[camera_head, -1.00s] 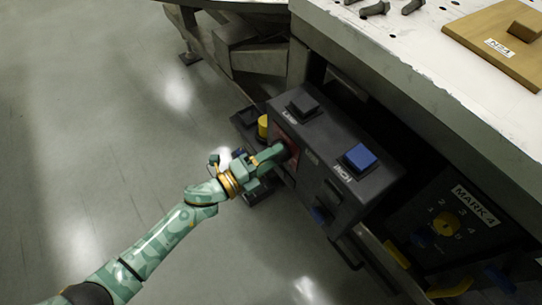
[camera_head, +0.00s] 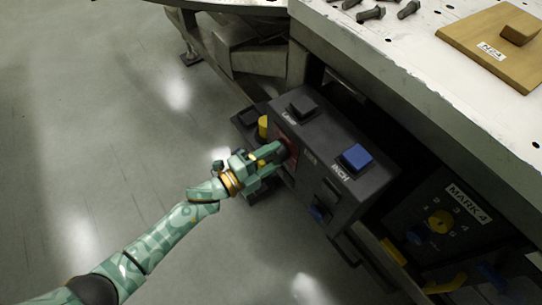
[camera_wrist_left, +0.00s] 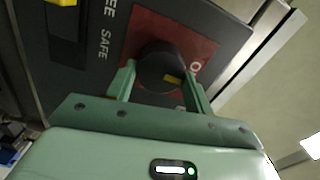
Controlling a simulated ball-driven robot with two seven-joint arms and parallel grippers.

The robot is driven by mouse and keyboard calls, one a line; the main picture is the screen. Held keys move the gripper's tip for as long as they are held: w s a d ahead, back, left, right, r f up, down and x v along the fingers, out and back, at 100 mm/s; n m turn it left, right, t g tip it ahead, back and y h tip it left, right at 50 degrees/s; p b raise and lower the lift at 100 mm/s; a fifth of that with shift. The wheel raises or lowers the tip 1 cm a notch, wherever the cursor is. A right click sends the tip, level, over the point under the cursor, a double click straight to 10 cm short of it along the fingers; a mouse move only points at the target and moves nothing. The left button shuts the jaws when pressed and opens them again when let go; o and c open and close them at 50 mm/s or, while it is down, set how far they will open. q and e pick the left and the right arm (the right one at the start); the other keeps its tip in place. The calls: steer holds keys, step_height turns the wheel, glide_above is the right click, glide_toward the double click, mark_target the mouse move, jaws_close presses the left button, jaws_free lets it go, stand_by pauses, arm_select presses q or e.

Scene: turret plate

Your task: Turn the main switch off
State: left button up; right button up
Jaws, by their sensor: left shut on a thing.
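My left gripper (camera_head: 277,155) reaches this face from the left. In the left wrist view its two green fingers (camera_wrist_left: 160,78) are on either side of the knob, shut on it. The fingers hide part of the knob in the head view. My right gripper is not in view.
The box has a black button (camera_head: 303,106) and a blue button (camera_head: 357,157) on top. A yellow part (camera_head: 263,126) is close beside the gripper. A worn white table (camera_head: 400,45) overhangs to the right. The floor at left is free.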

arm_select(q)
steer(key=o, duration=1)
steer(key=shift+a+f, duration=0.1)
steer(key=p+v, duration=0.3)
steer(key=v, duration=1.3)
steer(key=shift+s+a, duration=0.1)
steer(key=shift+s, duration=0.05)
